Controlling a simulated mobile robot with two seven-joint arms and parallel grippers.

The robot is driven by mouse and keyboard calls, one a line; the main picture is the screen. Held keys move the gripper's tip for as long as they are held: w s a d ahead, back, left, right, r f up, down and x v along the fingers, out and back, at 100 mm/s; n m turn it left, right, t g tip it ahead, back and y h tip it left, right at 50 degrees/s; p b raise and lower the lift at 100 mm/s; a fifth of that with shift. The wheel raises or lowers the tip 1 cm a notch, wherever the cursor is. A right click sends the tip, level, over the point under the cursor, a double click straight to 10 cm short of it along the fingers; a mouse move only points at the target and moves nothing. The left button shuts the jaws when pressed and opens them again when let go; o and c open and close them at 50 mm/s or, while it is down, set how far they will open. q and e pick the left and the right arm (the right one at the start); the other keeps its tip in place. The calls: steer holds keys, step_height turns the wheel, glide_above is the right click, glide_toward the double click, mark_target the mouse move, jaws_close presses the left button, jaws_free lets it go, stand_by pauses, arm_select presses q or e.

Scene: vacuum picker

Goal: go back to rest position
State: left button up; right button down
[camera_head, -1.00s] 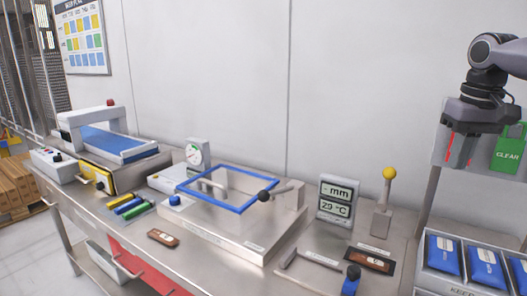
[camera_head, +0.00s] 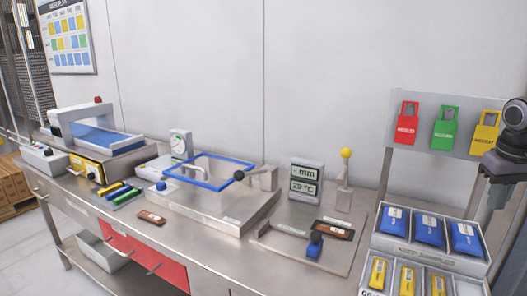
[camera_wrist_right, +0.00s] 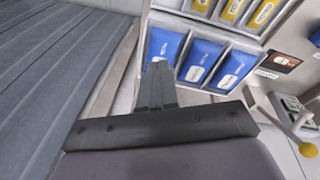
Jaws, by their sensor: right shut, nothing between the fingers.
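My right gripper (camera_head: 497,197) hangs at the right edge of the head view, in front of the rack with hanging tags. In the right wrist view its dark fingers (camera_wrist_right: 158,75) are together with nothing between them. Behind the fingertips in that view is a tray of blue packs (camera_wrist_right: 200,60). My left gripper is in neither current view.
The rack panel (camera_head: 420,105) carries red, green and yellow tags. Below it are bins of blue packs (camera_head: 429,229) and yellow packs (camera_head: 407,278). The steel bench (camera_head: 205,240) bears a blue-framed fixture (camera_head: 210,184), a gauge display (camera_head: 306,182) and a yellow-knobbed lever (camera_head: 346,154).

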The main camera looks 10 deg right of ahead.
steer(key=s+d+f+h, duration=0.1)
steer(key=s+d+f, duration=0.5)
steer(key=f, duration=0.4)
steer(key=s+d+f, duration=0.4)
steer(key=s+f, duration=0.4)
steer(key=f, duration=0.2)
steer(key=s+a+f+n, duration=0.1)
steer(key=s+a+f, duration=0.3)
steer(key=f, duration=0.4)
steer(key=s+a+f+n, duration=0.1)
steer(key=s+a+f, duration=0.2)
steer(key=s+f, duration=0.35)
steer(key=a+f+n+t+y, duration=0.15)
steer(key=a+f, duration=0.35)
steer(key=a, duration=0.5)
steer(key=a+f+n+t+y, duration=0.1)
steer(key=a+f+t, duration=0.3)
steer(key=a, duration=0.7)
steer(key=w+a+r+t+y, duration=0.1)
steer(key=w+a+r+t, duration=0.1)
steer(key=a, duration=0.8)
steer(key=w+a+r+n+t+y, duration=0.1)
steer(key=w+a+r, duration=0.3)
steer(key=a, duration=0.6)
steer(key=shift+w+a+t, duration=0.3)
steer(key=shift+w+t, duration=0.05)
steer(key=shift+t, duration=0.1)
